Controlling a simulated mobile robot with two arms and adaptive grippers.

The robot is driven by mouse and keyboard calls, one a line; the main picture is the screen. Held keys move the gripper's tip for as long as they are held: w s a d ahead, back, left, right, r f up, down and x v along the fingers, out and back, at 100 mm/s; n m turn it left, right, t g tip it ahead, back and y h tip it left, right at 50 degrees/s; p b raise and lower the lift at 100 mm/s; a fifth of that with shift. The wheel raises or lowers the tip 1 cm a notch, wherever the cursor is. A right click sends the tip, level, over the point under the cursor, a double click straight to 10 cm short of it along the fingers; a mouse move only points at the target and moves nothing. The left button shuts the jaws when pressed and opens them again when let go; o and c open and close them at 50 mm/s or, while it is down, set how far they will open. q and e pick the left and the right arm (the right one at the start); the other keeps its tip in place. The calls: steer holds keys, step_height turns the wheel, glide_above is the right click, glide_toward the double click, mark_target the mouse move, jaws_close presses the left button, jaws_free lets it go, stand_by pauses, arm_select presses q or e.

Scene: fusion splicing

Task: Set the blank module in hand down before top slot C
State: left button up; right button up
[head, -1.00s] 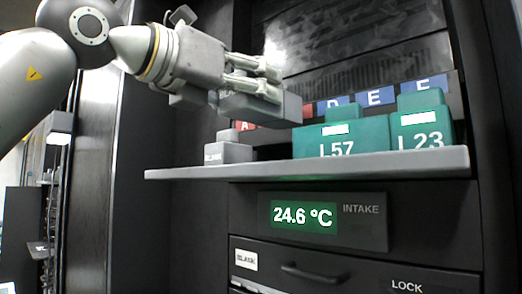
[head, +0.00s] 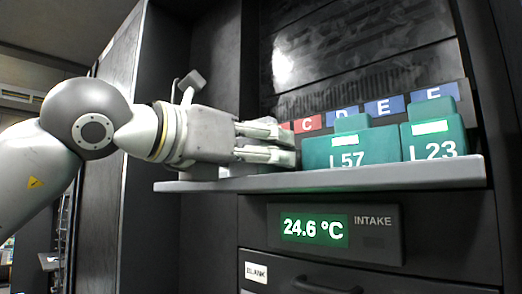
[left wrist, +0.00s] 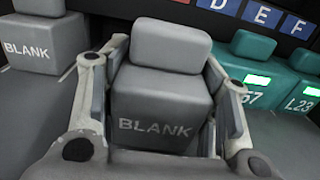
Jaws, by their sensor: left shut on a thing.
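My left gripper (head: 284,145) is low over the grey shelf (head: 330,180), its fingers shut on a grey module marked BLANK (left wrist: 160,105). The left wrist view shows the module upright between the two fingers; in the head view the fingers mostly hide it. It is at shelf height, but I cannot tell whether its base touches the shelf. The red C label (head: 307,125) is just behind and right of the fingertips. A second BLANK module (left wrist: 45,42) stands on the shelf to the left. My right gripper is not in view.
Green modules L57 (head: 350,150) and L23 (head: 433,138) stand on the shelf to the right, L57 close to my fingertips. Blue labels D (head: 346,115) and E (head: 384,107) are behind them. An intake display (head: 313,229) reading 24.6 °C is below the shelf.

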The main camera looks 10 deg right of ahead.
arm_select(q)
steer(key=o, duration=1.1)
steer(key=shift+a+f, duration=0.1)
steer(key=shift+a, duration=0.05)
steer(key=shift+o, duration=0.2)
steer(key=shift+r, duration=0.2)
steer(key=b+v, duration=0.3)
steer(key=v, duration=0.9)
steer(key=shift+b, duration=0.4)
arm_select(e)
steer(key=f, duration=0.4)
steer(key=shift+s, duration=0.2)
arm_select(q)
steer(key=shift+f, duration=0.1)
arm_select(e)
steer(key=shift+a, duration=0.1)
